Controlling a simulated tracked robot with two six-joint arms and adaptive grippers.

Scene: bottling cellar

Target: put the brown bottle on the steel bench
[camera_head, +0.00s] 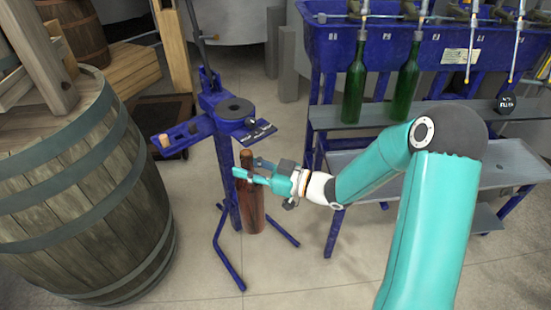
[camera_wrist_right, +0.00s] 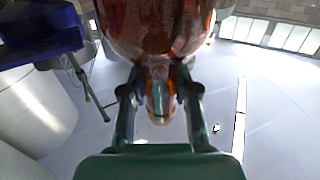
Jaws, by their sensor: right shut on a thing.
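The brown bottle (camera_head: 253,209) hangs upright in the air in the head view, in front of the blue corking stand. My right gripper (camera_head: 246,178) is shut around its neck. In the right wrist view the bottle (camera_wrist_right: 160,35) fills the top middle, and the fingers of my right gripper (camera_wrist_right: 160,92) close on its neck from both sides. The steel bench (camera_head: 435,165) stands to the right, under the blue filler, partly hidden behind my right arm. My left gripper is not in view.
Two green bottles (camera_head: 354,88) stand on the shelf (camera_head: 385,115) below the blue filler trough (camera_head: 400,45). A small black gauge (camera_head: 506,103) sits at that shelf's right. The blue corking stand (camera_head: 226,140) is behind the bottle. A large barrel (camera_head: 85,190) stands at left.

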